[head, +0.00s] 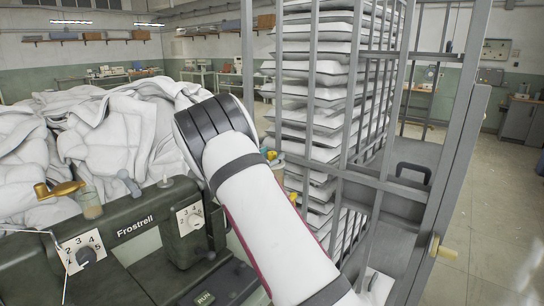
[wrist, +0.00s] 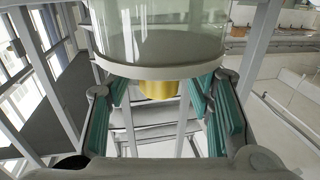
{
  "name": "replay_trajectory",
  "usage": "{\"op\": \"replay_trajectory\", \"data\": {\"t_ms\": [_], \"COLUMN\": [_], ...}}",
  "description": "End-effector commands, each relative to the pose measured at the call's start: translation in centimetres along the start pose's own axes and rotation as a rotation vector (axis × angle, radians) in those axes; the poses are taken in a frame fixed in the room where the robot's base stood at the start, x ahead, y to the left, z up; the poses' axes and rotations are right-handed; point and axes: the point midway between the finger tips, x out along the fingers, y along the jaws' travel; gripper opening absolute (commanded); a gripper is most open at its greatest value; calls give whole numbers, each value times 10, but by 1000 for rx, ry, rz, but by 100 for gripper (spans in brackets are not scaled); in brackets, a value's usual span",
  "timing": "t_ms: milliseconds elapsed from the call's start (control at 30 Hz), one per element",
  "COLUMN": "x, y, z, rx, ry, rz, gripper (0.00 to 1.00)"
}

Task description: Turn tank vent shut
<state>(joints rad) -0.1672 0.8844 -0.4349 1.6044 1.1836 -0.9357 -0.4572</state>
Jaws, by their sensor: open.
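In the wrist view, a clear glass tank (wrist: 165,25) with a pale rim (wrist: 160,70) fills the top of the picture. A short brass-yellow round piece (wrist: 158,90) shows under the rim; I cannot tell if it is the vent. My gripper (wrist: 163,105) is open, its teal pads on either side of the yellow piece, with gaps on both sides. Nothing is held. In the head view, my arm hides the gripper, and only a small clear and yellow part (head: 276,168) shows beside it. The dark green Frostrell machine (head: 135,245) stands at the lower left.
The machine carries numbered dials (head: 84,255) and a brass crank (head: 60,189). White duvets (head: 110,130) heap behind it. A grey barred rack (head: 340,120) of stacked white slabs stands close to the right of my arm. Open floor (head: 500,220) lies at the far right.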

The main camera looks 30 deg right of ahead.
Motion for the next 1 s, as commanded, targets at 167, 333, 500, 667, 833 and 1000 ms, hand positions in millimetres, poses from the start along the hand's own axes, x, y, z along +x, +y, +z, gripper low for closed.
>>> {"op": "replay_trajectory", "data": {"t_ms": [167,333,500,667,833,1000], "x": [6,6,6,6,6,6], "y": [0,0,0,0,1,2], "z": [0,0,0,0,-1,-2], "rx": [0,0,0,0,-2,-3], "ry": [0,0,0,0,0,0], "rz": [0,0,0,0,-10,-56], "gripper": [48,48,18,0,0,0]}}
